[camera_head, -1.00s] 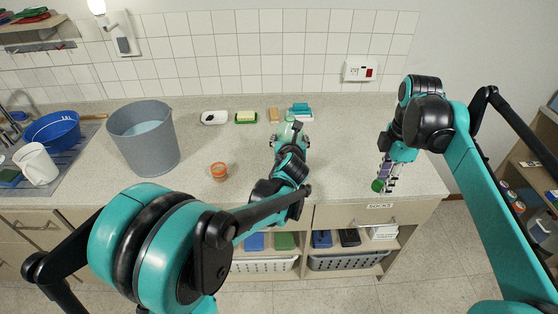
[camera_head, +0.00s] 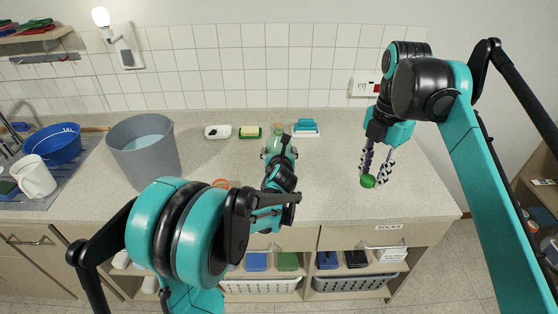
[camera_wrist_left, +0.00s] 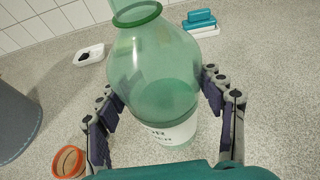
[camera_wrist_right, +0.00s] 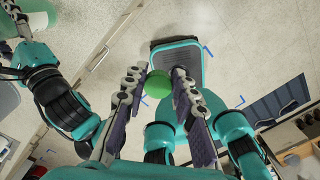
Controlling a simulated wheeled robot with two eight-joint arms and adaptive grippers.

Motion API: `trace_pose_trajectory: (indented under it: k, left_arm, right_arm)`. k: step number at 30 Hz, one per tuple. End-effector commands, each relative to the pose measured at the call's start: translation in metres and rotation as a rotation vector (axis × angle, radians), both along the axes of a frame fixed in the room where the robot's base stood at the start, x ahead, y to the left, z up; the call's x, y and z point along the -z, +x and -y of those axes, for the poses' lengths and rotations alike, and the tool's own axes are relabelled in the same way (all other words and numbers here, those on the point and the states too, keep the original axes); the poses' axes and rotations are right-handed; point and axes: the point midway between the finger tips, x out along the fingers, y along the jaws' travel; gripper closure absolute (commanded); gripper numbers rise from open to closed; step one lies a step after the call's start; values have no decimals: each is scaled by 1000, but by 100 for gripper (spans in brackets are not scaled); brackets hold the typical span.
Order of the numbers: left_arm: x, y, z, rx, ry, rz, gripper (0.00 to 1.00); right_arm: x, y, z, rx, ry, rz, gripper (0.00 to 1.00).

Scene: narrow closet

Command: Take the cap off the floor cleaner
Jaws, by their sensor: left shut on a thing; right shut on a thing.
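The floor cleaner is a translucent green bottle (camera_wrist_left: 155,65) with a white label, and its round neck is bare and open. It also shows on the counter in the head view (camera_head: 274,146), partly covered by my arm. My left gripper (camera_wrist_left: 163,95) is shut on the bottle, one finger on each side of its body. My right gripper (camera_head: 374,172) points down at the right of the counter, apart from the bottle. It is shut on the green cap (camera_head: 368,181), which shows between its fingertips in the right wrist view (camera_wrist_right: 160,82).
A grey bucket (camera_head: 143,160) stands left of the bottle, with an orange-rimmed cup (camera_wrist_left: 68,162) nearer it. Soap dishes (camera_head: 217,131) and a blue sponge on a white dish (camera_head: 305,126) lie along the back. The counter (camera_head: 335,165) between bottle and right gripper is clear.

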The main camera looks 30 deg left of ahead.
Motion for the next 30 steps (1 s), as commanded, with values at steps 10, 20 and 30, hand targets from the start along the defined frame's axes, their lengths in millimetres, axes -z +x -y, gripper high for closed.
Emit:
trace_pose_trajectory:
  k: [10, 20, 30]
  left_arm:
    - [27, 0, 0, 1, 0, 1, 100]
    - [30, 0, 0, 0, 0, 0, 11]
    - [28, 0, 0, 0, 0, 0, 11]
  right_arm:
    - [11, 0, 0, 1, 0, 0, 100]
    - [14, 0, 0, 1, 0, 0, 100]
    - [12, 0, 0, 1, 0, 0, 100]
